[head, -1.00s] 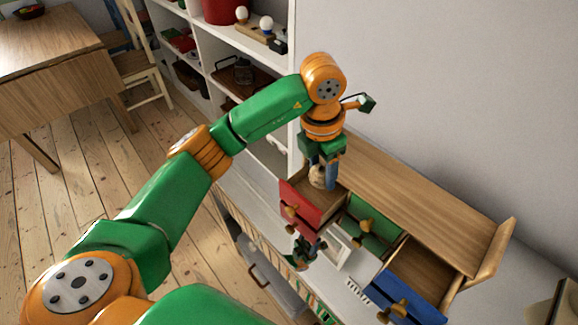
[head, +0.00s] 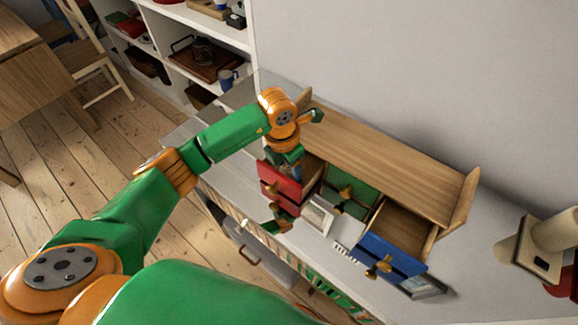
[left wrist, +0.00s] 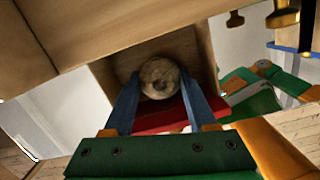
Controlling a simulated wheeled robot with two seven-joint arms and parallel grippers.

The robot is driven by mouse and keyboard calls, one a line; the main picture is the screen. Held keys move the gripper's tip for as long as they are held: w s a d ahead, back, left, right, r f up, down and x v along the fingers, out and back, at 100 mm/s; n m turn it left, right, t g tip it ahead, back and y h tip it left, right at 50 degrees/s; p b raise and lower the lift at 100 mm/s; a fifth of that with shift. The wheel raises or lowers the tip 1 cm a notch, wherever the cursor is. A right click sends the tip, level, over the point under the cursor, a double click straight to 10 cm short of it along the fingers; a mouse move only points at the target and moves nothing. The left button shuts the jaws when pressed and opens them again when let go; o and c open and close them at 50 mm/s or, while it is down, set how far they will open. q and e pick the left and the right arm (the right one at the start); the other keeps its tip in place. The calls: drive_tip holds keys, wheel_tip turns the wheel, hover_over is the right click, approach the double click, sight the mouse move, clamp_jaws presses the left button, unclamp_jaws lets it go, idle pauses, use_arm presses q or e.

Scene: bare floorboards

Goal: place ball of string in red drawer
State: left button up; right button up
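The ball of string (left wrist: 160,78) is a round, tan-brown ball between the blue fingertips of my left gripper (left wrist: 160,90) in the left wrist view. Both fingers appear to touch its sides. In the head view my left gripper (head: 297,173) points down into the open red drawer (head: 279,180), and the ball is hidden there. The wooden inside of the drawer surrounds the ball in the left wrist view, with the red front (left wrist: 172,119) below it. My right gripper (head: 283,217) is low by the red drawer fronts; its fingers are too small to read.
The wooden drawer cabinet (head: 390,165) stands on a grey-white top against the wall. A green drawer (head: 352,190) and an open blue drawer (head: 385,255) are to the right. A small white frame (head: 318,214) stands before the cabinet. White shelves (head: 215,25) are behind, left.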

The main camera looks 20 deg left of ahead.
sight(284, 171)
use_arm(q)
drive_tip(key=o, duration=0.4)
drive_tip(key=shift+a, duration=0.1)
drive_tip(key=shift+r, duration=0.2)
wheel_tip(284, 171, up, 12)
drive_tip(key=s, duration=0.1)
drive_tip(key=shift+a, duration=0.35)
drive_tip(key=shift+s+f, duration=0.1)
